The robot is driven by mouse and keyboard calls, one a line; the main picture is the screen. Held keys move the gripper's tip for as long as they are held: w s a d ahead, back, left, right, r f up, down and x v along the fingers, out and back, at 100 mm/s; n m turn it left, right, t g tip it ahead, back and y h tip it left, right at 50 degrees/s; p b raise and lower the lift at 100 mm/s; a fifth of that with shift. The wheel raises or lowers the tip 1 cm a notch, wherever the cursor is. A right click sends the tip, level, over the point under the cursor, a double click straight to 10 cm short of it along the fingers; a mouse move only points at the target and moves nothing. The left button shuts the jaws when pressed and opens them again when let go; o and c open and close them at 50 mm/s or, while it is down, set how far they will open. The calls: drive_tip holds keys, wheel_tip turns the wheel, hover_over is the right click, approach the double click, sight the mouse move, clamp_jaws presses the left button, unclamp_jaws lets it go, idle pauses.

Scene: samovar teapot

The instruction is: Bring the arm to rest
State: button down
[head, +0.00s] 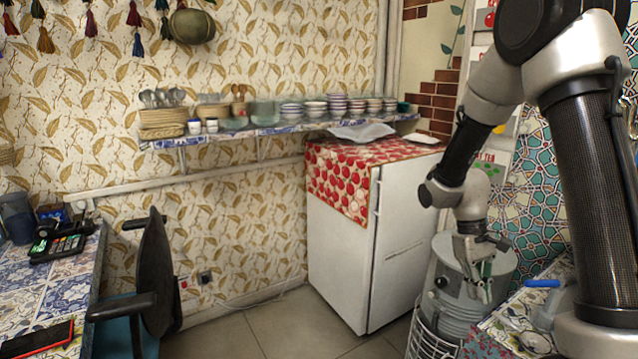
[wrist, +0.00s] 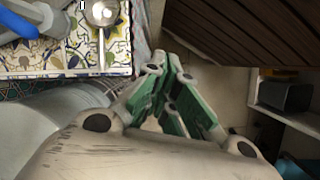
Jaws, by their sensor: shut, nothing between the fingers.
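My arm reaches in from the right of the head view and bends down at the elbow. My gripper (head: 482,290) hangs pointing down in front of a grey metal drum-like vessel (head: 447,283). In the wrist view my gripper (wrist: 168,105) has its green-padded fingers drawn together at the tips, with nothing between them. The floor shows below the fingers. Part of the vessel is hidden behind my gripper and wrist.
A tiled counter (wrist: 118,52) with a metal strainer or ladle (wrist: 101,14) lies close beside my gripper. A white fridge (head: 340,245) stands left of the vessel. A chair (head: 150,290) and a tiled table (head: 60,285) are at far left. Open floor (head: 270,325) lies between.

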drive_tip(key=s+r+m+t+y, duration=0.1)
drive_tip(key=s+r+t, duration=0.3)
drive_tip(key=s+r, duration=0.4)
drive_tip(key=s+r+m+t, duration=0.1)
drive_tip(key=s+r+t, duration=0.3)
drive_tip(key=s+r, duration=0.4)
wheel_tip(320, 180, up, 6)
drive_tip(key=shift+r+m+y, duration=0.25)
drive_tip(key=shift+m+y, duration=0.15)
